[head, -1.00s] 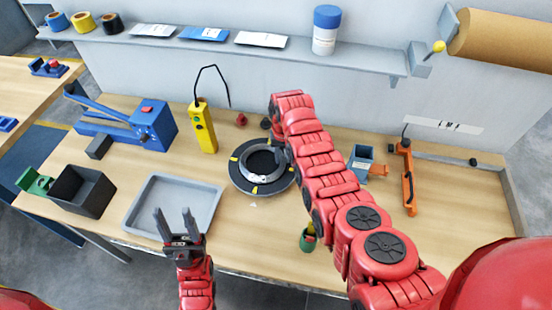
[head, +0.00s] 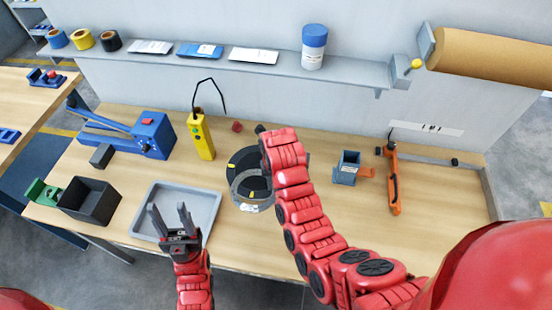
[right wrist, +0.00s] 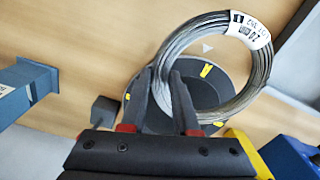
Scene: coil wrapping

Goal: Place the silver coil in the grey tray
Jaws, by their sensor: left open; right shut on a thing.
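The silver coil (right wrist: 262,70) is a ring of wire with a white label, held by my right gripper (right wrist: 168,85) in the right wrist view. In the head view the coil (head: 237,190) shows over the front left part of the black turntable (head: 236,161), partly hidden by my right arm. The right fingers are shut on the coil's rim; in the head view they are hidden. The grey tray (head: 211,205) lies on the bench left of the coil and looks empty. My left gripper (head: 171,216) is open and empty over the tray's front part.
A black bin (head: 88,203) stands left of the tray. A blue machine (head: 150,136) and a yellow control box (head: 203,137) stand behind it. A blue-grey holder (head: 347,168) and an orange tool (head: 393,180) are at right. A shelf (head: 280,68) runs along the wall.

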